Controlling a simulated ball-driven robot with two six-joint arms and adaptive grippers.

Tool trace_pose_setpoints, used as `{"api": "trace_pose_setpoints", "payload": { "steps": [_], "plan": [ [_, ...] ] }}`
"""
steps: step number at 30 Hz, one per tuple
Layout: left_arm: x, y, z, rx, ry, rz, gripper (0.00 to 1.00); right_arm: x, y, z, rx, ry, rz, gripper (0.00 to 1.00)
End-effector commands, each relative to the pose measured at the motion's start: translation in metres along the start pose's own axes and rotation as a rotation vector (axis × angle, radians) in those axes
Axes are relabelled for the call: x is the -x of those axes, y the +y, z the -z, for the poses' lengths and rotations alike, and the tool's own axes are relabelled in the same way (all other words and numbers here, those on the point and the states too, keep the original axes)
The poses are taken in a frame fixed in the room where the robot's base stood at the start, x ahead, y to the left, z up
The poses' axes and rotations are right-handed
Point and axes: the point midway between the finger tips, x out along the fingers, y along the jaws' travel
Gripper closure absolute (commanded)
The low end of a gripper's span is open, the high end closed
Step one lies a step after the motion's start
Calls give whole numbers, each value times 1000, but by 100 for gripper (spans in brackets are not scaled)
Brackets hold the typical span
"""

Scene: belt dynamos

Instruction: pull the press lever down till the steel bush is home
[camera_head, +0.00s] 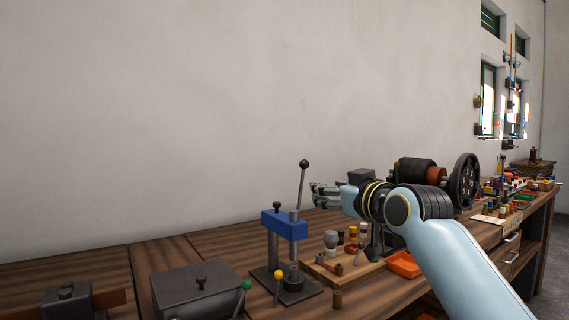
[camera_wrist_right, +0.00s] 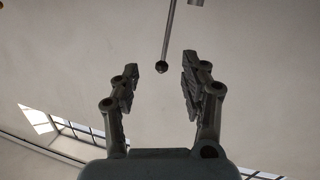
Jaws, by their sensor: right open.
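The press (camera_head: 284,224) stands on the bench, with a blue head on posts over a dark base plate. Its lever (camera_head: 301,185) points up, tilted slightly right, and ends in a dark ball knob (camera_head: 304,163). My right gripper (camera_head: 314,194) is open and empty, just right of the lever, with its fingers pointing left toward it. In the right wrist view, the lever's rod (camera_wrist_right: 169,38) and ball knob (camera_wrist_right: 163,67) show between and beyond the open fingers (camera_wrist_right: 160,75). The steel bush cannot be made out. My left gripper is not in view.
A wooden tray (camera_head: 347,273) with several small parts stands right of the press, beside an orange tray (camera_head: 404,265). A dark lidded box (camera_head: 200,290) stands at front left. A dark machine with a wheel (camera_head: 464,181) is behind my right arm. Green and yellow knobs (camera_head: 279,273) stand near the press base.

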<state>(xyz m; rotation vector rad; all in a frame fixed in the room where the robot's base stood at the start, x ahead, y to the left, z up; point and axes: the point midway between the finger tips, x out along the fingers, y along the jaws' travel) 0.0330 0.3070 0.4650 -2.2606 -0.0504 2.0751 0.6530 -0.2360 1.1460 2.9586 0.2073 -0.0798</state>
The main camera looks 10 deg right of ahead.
Motion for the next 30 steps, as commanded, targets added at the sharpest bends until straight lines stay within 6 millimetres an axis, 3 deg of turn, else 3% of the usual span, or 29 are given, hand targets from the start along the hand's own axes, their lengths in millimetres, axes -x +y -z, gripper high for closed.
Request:
{"api": "trace_pose_setpoints", "payload": {
  "steps": [1, 5, 21, 30],
  "plan": [
    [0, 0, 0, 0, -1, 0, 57, 1, 2, 19, 8, 32, 0, 55],
    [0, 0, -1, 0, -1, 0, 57, 0, 3, 40, 17, 67, 0, 55],
    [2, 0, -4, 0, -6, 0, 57, -91, 3, 45, 16, 65, 0, 55],
    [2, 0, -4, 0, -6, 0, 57, -104, 2, 45, 16, 65, 0, 55]
  ]
}}
